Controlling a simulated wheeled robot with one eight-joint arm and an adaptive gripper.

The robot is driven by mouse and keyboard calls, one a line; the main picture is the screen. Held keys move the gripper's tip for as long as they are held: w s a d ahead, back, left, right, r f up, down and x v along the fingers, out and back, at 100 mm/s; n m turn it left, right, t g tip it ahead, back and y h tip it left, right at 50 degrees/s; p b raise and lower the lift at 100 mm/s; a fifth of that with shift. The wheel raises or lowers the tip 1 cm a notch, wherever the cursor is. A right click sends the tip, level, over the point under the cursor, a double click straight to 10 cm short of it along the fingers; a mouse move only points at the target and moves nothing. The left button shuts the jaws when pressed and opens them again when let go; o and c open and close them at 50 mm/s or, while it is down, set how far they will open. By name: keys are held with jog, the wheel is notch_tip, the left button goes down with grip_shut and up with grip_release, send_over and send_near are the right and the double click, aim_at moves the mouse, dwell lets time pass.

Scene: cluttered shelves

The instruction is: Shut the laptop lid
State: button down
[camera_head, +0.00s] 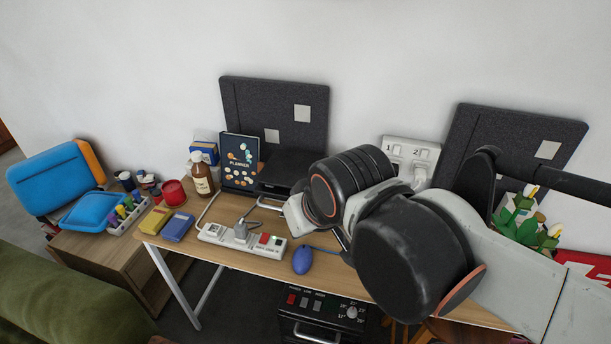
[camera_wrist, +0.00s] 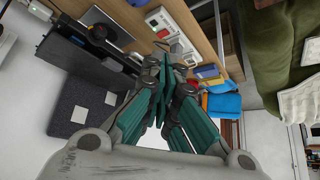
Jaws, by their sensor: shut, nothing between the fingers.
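I cannot make out the laptop for certain. In the head view, my arm covers the right middle of the desk, where part of it may be hidden. A flat grey panel (camera_wrist: 115,18) beside dark equipment shows at the top of the wrist view; I cannot tell whether it is the laptop. My gripper (camera_wrist: 166,68) shows its green-padded fingers together and empty in the wrist view, with desk items beyond the tips. In the head view its fingers are hidden or too unclear to tell.
A blue case (camera_head: 56,180) stands left. A plant (camera_head: 520,220) stands right. A switch box (camera_head: 410,160) is behind my arm.

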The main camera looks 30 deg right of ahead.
jog(key=w+d+r+m+g+h+p, duration=0.2)
jog(key=w+d+r+m+g+p, duration=0.5)
jog(key=m, duration=0.7)
jog(key=w+d+m+y+p, duration=0.3)
jog(key=w+d+m+p, duration=0.35)
jog(key=w+m, duration=0.55)
jog(key=shift+g, duration=0.4)
jog(key=f+b, duration=0.1)
jog(key=f, duration=0.3)
jog(key=s+a+f+b, duration=0.1)
jog(key=f, duration=0.4)
jog(key=f+b, duration=0.1)
jog(key=f, duration=0.4)
jog(key=shift+s+a+f+b, duration=0.15)
jog(key=shift+a+f+b, duration=0.1)
jog(key=shift+a+b, duration=0.1)
